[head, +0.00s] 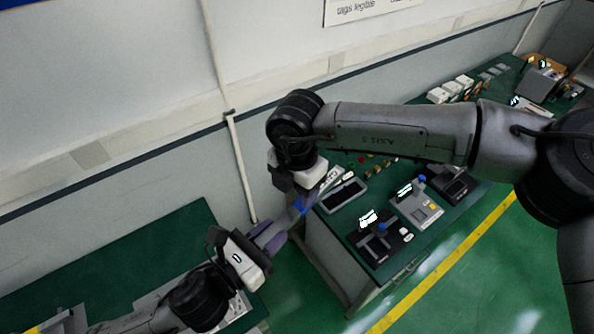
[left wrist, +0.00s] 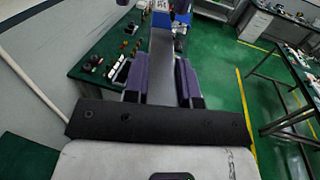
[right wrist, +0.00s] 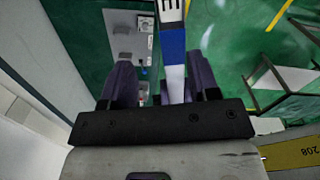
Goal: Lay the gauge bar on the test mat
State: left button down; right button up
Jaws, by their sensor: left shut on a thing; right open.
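The gauge bar is a grey bar with a blue band (head: 300,206) and a white, dark-marked part. It spans the gap between my two grippers in the head view. My left gripper (head: 270,238) is shut on the bar, whose grey length (left wrist: 161,65) runs between its purple fingers in the left wrist view. My right gripper (right wrist: 162,80) is open, with the bar's blue band (right wrist: 172,42) and pale end between its fingers, nearer the right finger. Contact there cannot be told. The bar is held in the air. I cannot identify the test mat for certain.
A green bench (head: 330,228) on the right holds several instruments, including a black device (head: 380,248) and a grey one (head: 417,207). Another green bench (head: 150,245) stands lower left, partly behind my left arm. A wall lies behind, and green floor (head: 290,285) shows between the benches.

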pick_arm(q)
jog(key=shift+r, duration=0.2)
pick_arm(e)
jog(key=shift+f, duration=1.7)
jog(key=shift+c, duration=0.2)
pick_arm(q)
jog(key=shift+s+d+f, duration=0.15)
jog(key=shift+d+f, duration=0.05)
jog(key=shift+f, duration=0.05)
pick_arm(e)
jog(key=shift+a+r, duration=0.15)
jog(key=shift+r, duration=0.1)
grip_shut()
pick_arm(q)
jog(key=c, duration=0.9)
grip_release()
jog(key=shift+o, duration=0.6)
jog(key=shift+a, duration=0.1)
pick_arm(e)
jog(key=shift+f, duration=0.1)
